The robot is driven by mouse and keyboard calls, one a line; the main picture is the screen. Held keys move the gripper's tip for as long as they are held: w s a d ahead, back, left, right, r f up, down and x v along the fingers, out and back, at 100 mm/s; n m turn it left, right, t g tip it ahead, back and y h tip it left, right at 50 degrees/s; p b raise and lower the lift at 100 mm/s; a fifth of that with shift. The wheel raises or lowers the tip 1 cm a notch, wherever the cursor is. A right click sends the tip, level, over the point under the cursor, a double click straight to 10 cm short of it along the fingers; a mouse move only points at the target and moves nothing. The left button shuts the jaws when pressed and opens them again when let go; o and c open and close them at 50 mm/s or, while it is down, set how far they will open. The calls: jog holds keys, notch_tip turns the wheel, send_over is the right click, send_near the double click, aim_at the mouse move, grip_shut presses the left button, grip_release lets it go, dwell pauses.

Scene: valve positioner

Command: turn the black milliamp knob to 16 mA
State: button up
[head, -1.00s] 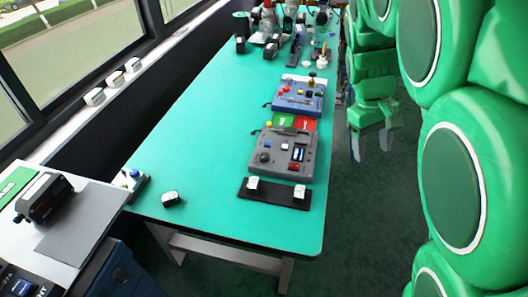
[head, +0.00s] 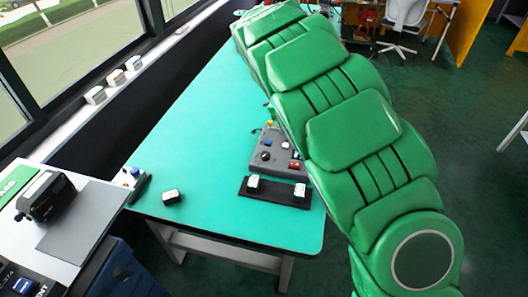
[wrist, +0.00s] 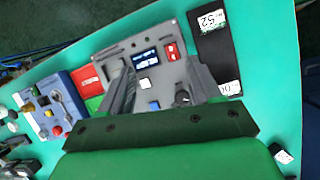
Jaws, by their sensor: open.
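The grey box (wrist: 165,75) lies on the teal table and fills the middle of the wrist view. Its black knob (wrist: 182,98) is near the lower right of the panel, partly beside the right finger; its pointer is too small to read. The knob (head: 265,156) also shows in the head view, at the left of the partly covered box. A lit display (wrist: 146,57) shows text I cannot read. My gripper (wrist: 160,65) is open and empty above the box, its fingers spread over the panel. In the head view my arm hides it.
Beyond the box are red (wrist: 86,76) and green cards and a blue box (wrist: 52,108). The table's left side is clear.

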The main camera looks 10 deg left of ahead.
aim_at(266, 154)
jog(key=a+f+n, duration=0.4)
jog(key=a+f, duration=0.4)
jog(key=a, duration=0.4)
jog(key=shift+w+x, duration=0.2)
jog(key=shift+x, duration=3.65)
jog(key=shift+c, duration=0.3)
jog(key=shift+r, duration=0.1)
jog(key=c, duration=1)
